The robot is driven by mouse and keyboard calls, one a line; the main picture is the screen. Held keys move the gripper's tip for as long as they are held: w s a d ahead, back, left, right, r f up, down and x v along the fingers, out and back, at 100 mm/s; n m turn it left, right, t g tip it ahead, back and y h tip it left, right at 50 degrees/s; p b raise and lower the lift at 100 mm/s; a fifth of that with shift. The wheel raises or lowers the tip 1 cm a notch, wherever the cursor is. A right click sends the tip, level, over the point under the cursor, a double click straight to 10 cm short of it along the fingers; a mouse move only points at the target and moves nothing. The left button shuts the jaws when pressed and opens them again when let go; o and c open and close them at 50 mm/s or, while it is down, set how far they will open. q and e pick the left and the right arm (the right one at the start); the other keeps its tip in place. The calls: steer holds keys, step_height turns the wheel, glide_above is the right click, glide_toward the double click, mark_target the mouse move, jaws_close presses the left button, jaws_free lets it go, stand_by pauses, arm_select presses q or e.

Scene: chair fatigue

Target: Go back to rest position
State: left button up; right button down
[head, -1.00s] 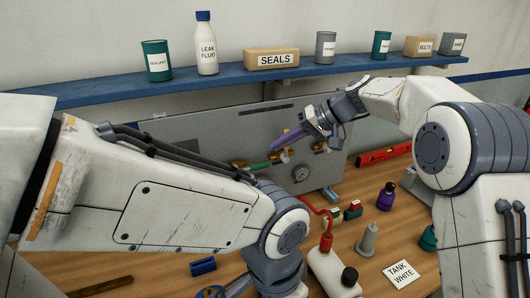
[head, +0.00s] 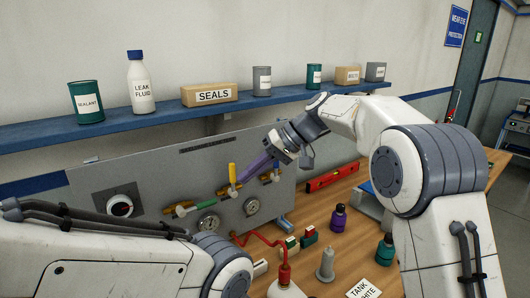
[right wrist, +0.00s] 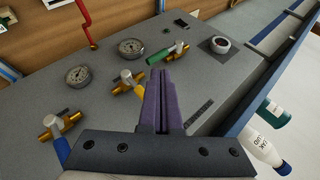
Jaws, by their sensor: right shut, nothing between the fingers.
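My right gripper (head: 241,182) is shut and empty, its purple fingers pointing down-left in front of the grey panel (head: 150,172). In the right wrist view its fingers (right wrist: 160,80) lie together over the panel, between a green-handled valve (right wrist: 165,55) and a yellow-handled valve (right wrist: 128,82). In the head view the fingertips are close to the upright yellow handle (head: 232,173); I cannot tell whether they touch it. The green handle (head: 188,209) lies sideways, left of the fingertips. My left arm crosses the lower left of the head view, and its gripper is out of view.
A blue shelf (head: 40,137) with several containers runs above the panel. On the wooden table are a red level (head: 330,177), a purple bottle (head: 338,218), a green bottle (head: 385,250), a grey cone-shaped piece (head: 325,265) and a white sign (head: 364,290). A red hose (head: 265,238) curves below the gauges.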

steer(key=s+d+f+h, duration=0.1)
steer(key=s+f+h, duration=0.15)
steer(key=s, duration=0.65)
steer(key=s+d+f+h, duration=0.15)
steer(key=s+f, duration=0.25)
steer(key=s, duration=0.6)
steer(key=s+d+f+n+h, duration=0.1)
steer(key=s+d+f+h, duration=0.1)
steer(key=s+d+f, duration=0.2)
steer(key=s+d+f+n+h, duration=0.1)
steer(key=s+d+f, duration=0.3)
steer(key=s, duration=0.6)
steer(key=shift+s+d+f+h, duration=0.3)
steer(key=shift+s+d+h, duration=0.1)
steer(key=shift+d+h, duration=0.35)
steer(key=shift+a, duration=0.15)
